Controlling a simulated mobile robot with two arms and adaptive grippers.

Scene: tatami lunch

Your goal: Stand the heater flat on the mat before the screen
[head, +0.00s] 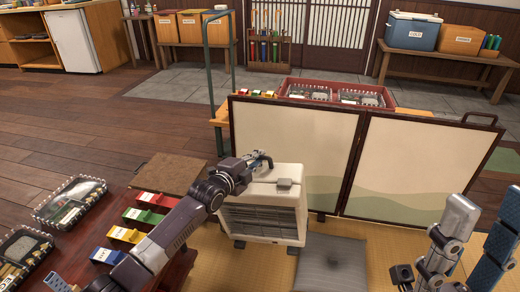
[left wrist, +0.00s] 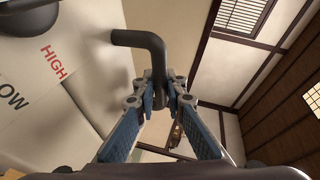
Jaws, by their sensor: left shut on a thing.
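The heater (head: 258,222) is a cream box with a dark front grille, small dark feet and a dark top handle. It looks upright, before the folding screen (head: 290,140); I cannot tell whether its feet touch the straw mat (head: 255,262). My left gripper (head: 262,160) is shut on the handle at the heater's top. In the left wrist view the dark bent handle (left wrist: 150,45) runs between the blue fingers (left wrist: 155,110), and the heater's panel (left wrist: 85,85) carries LOW and HIGH lettering.
A grey cushion (head: 330,265) lies close to the right of the heater. A brown board (head: 170,173) lies behind. A red tray (head: 335,92) stands behind the screen.

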